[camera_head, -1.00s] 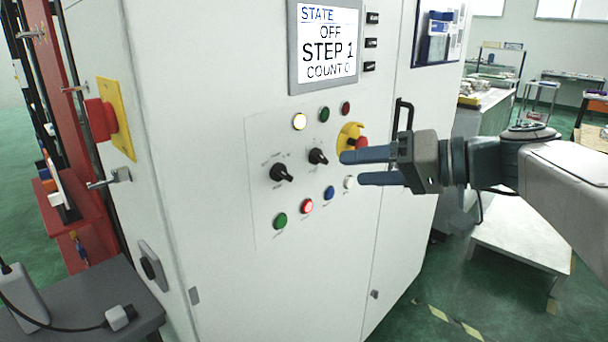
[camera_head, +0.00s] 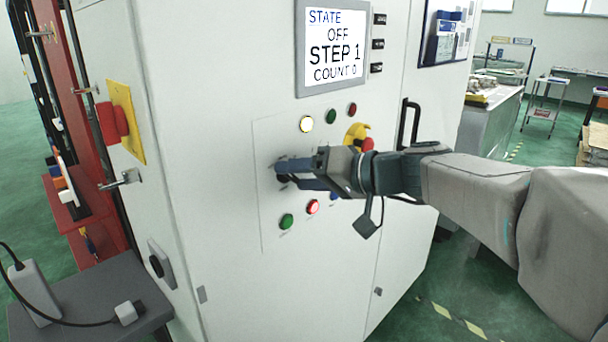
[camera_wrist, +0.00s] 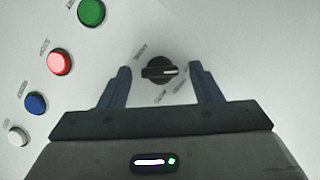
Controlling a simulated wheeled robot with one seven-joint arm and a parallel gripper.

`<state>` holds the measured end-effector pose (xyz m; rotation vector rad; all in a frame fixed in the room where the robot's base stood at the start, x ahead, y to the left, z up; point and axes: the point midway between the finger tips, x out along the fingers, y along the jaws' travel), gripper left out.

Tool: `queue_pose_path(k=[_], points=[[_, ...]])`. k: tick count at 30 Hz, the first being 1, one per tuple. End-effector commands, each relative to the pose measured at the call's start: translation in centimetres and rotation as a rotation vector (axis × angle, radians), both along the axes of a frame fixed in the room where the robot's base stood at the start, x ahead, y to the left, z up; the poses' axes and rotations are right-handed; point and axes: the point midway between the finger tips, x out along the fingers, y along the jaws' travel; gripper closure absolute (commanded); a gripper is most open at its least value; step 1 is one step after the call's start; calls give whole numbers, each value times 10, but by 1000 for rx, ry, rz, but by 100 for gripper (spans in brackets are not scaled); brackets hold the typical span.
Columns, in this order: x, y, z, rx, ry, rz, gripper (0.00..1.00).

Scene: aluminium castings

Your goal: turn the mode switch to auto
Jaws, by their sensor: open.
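The mode switch, a black rotary knob (camera_wrist: 160,70), sits on the white cabinet panel in the wrist view. Its white mark points to the right in that view. Small labels around it are too blurred to read. My gripper (camera_wrist: 160,82) is open, with one finger on each side of the knob, both apart from it. In the head view my gripper (camera_head: 279,172) is at the left knob's place on the panel and hides most of that knob. The second knob is hidden behind my gripper there. The display (camera_head: 335,45) reads STATE OFF, STEP 1, COUNT 0.
A lit yellow-white lamp (camera_head: 306,124) is above my gripper. Green (camera_head: 286,222) and lit red (camera_head: 312,207) buttons are just below it. A yellow and red emergency stop (camera_head: 360,138) is partly behind my arm. A door handle (camera_head: 409,124) stands out at right.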

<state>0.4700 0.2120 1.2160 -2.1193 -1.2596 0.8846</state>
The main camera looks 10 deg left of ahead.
Motion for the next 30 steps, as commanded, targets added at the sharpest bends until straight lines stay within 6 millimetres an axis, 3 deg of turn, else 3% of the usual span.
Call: queue_pose_path(k=[2, 7, 20, 30], points=[[0, 0, 0, 0, 0, 0, 42], [0, 0, 0, 0, 0, 0, 87], [0, -1, -3, 42, 52, 1, 86], [2, -2, -8, 201, 257, 1, 86]])
